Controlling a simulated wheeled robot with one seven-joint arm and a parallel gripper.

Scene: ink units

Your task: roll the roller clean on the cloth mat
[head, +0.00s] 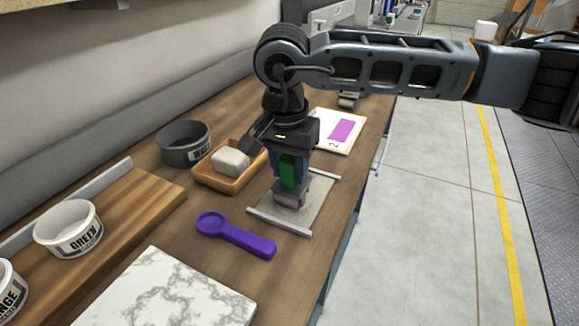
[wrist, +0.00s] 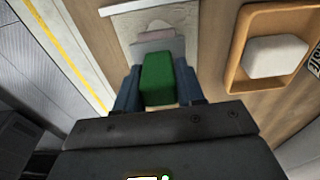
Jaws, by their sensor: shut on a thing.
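The roller has a green handle (head: 288,172) and a dull pinkish-grey drum (head: 288,199). My gripper (head: 290,177) is shut on the handle and points down, with the drum low over the cloth mat (head: 318,208). The mat is pale grey with light bars at its near and far ends. In the wrist view the green handle (wrist: 160,78) sits between my fingers, with the drum (wrist: 158,46) beyond it at the mat (wrist: 128,26). A paler patch shows on the mat past the drum. I cannot tell whether the drum touches the cloth.
A wooden tray (head: 202,178) with a pale block (head: 230,161) and a dark bowl (head: 185,143) stand left of the mat. A purple spoon (head: 237,235) and marble slab (head: 165,292) lie nearer. A card with a purple stripe (head: 341,131) lies behind. A GREEN tub (head: 70,229) stands left.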

